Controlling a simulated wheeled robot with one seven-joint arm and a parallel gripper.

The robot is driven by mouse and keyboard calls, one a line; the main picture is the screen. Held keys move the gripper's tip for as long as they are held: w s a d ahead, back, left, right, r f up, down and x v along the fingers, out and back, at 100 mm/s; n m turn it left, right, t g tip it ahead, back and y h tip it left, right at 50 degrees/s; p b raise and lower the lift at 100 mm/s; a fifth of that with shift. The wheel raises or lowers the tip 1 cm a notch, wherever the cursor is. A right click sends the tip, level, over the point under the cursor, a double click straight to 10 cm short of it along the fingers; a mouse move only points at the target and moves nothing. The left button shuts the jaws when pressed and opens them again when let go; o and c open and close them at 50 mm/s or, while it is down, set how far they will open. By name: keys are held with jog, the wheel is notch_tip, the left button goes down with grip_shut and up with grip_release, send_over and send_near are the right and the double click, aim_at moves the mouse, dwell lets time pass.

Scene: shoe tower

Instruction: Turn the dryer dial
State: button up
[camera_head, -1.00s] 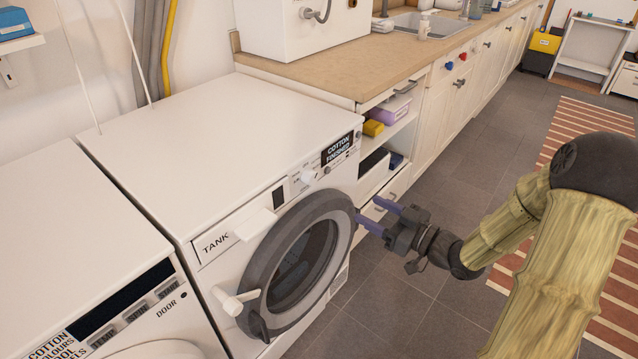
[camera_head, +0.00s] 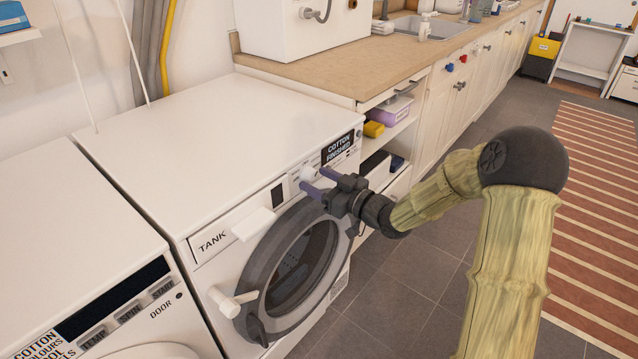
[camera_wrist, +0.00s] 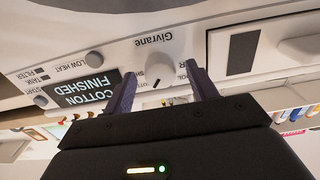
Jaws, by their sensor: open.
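The dryer (camera_head: 215,130) is the white machine with a round grey-rimmed door (camera_head: 262,275) and a panel reading "COTTON FINISHED". Its white dial (camera_head: 306,174) sits on the panel left of that display. In the wrist view the dial (camera_wrist: 159,68) shows as a round knob with a dark mark. My gripper (camera_head: 318,181) is at the panel front, with its two purple fingers apart. In the wrist view the fingers of my gripper (camera_wrist: 160,82) stand on either side of the dial. Gaps show beside the dial, and I cannot tell whether either finger touches it.
A second white machine (camera_head: 75,235) stands at the left. A white handle (camera_head: 232,302) sticks out by the dryer door, and the tank drawer (camera_head: 240,227) has a protruding handle. A wooden counter (camera_head: 330,78) with open shelves lies behind right.

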jog(key=shift+w+a, duration=0.1)
jog(key=shift+a, duration=0.05)
jog(key=shift+c, duration=0.2)
jog(key=c, duration=1)
jog(key=shift+o, duration=0.2)
